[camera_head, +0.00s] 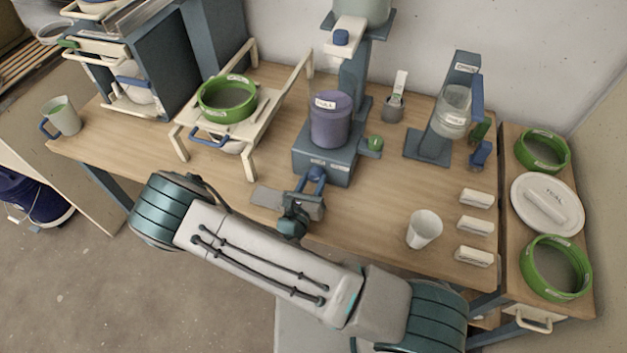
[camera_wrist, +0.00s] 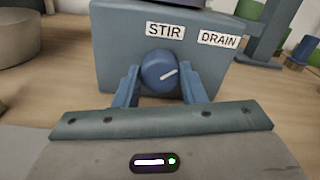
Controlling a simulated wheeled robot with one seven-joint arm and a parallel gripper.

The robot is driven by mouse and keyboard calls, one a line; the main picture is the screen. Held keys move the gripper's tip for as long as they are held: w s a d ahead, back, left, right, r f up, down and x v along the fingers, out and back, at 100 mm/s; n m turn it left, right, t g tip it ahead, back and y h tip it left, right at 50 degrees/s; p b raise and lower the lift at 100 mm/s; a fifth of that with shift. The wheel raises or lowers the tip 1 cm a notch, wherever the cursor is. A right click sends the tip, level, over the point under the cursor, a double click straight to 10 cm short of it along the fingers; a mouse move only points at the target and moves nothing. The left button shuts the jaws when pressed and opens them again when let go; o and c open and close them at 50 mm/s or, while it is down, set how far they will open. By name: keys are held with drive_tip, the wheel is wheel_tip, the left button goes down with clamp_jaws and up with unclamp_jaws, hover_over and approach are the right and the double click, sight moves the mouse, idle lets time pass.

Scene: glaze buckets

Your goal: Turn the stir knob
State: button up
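The stir knob (camera_wrist: 160,72) is round and blue with a white pointer line slanting up to the right. It sits on the front of the blue-grey mixer base (camera_wrist: 113,50), below the STIR label (camera_wrist: 165,31). In the head view the knob (camera_head: 316,173) shows at the front of the base (camera_head: 325,163), under the purple labelled bucket (camera_head: 331,122). My gripper (camera_wrist: 160,84) has one blue finger on each side of the knob, with the tips close to its edges. The fingers stand apart; contact is not clear. In the head view my gripper (camera_head: 311,186) is partly hidden by its own wrist.
A DRAIN label (camera_wrist: 219,39) is right of STIR; a green knob (camera_head: 375,143) sits at the base's right side. A cream rack with a green-rimmed sieve (camera_head: 227,98) stands left. A white cup (camera_head: 424,229) and several white blocks stand right. The table front between is clear.

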drive_tip(key=shift+m, duration=0.3)
drive_tip(key=shift+c, duration=0.4)
drive_tip(key=m+b, duration=0.3)
drive_tip(key=m, duration=0.2)
drive_tip(key=shift+f, duration=0.15)
drive_tip(key=shift+m+b, duration=1)
drive_tip(key=shift+m, duration=0.5)
drive_tip(key=shift+r, duration=0.2)
drive_tip(key=o, duration=1)
